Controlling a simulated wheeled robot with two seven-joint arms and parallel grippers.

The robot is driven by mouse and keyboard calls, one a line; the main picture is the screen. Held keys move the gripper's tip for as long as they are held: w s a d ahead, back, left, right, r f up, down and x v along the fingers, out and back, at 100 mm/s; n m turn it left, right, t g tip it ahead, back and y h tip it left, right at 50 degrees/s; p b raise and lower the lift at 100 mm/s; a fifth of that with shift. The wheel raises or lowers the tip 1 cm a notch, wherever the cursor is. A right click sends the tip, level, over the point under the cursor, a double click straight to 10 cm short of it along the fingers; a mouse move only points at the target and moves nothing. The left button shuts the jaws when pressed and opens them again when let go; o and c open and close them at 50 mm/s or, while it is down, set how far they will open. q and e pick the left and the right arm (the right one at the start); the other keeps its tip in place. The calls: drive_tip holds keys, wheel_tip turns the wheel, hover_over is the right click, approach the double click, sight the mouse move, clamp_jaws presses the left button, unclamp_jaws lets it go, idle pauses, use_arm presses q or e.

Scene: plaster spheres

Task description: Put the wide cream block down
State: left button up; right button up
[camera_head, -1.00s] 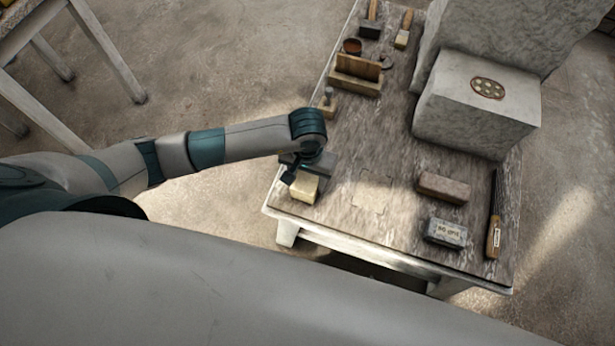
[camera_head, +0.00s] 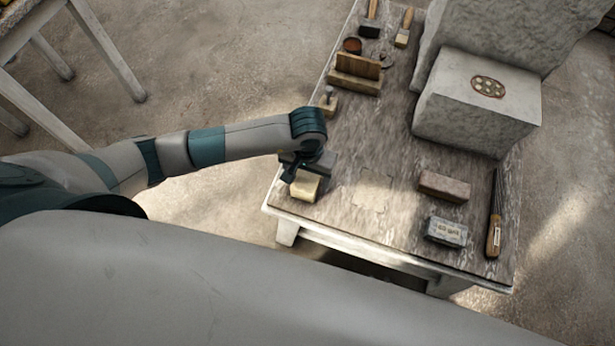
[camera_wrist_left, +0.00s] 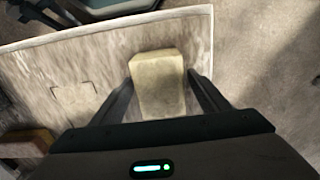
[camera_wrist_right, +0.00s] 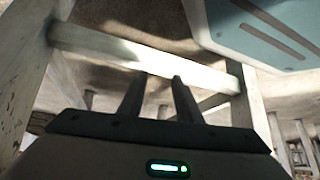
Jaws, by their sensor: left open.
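The wide cream block (camera_head: 304,187) is near the front left corner of the worn workbench (camera_head: 345,222) and appears to rest on its top. My left gripper (camera_head: 303,171) is open over the block. In the left wrist view, the fingers of my left gripper (camera_wrist_left: 160,82) stand on either side of the cream block (camera_wrist_left: 158,88), with narrow gaps beside it.
A reddish-brown block (camera_head: 444,187), a labelled grey block (camera_head: 446,232) and a wooden-handled tool (camera_head: 494,235) lie to the right. A big stone block (camera_head: 475,115) stands behind them. A small wooden-based tool (camera_head: 328,103) is behind my left gripper. The bench's front middle is clear.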

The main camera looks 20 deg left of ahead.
sight(307, 177)
use_arm(q)
drive_tip(key=shift+r, duration=0.25)
wheel_tip(307, 177, up, 10)
drive_tip(key=shift+r+b, duration=0.15)
drive_tip(key=shift+b, duration=0.9)
drive_tip(key=shift+r, duration=0.7)
use_arm(e)
drive_tip(key=shift+s+d+f+g+h, duration=0.15)
drive_tip(key=shift+s+d+f+g, duration=0.1)
drive_tip(key=shift+d+f+g, duration=0.2)
drive_tip(key=shift+s+d+f+g+h, duration=0.2)
drive_tip(key=shift+d+f+g, duration=0.15)
drive_tip(key=shift+d+f, duration=0.2)
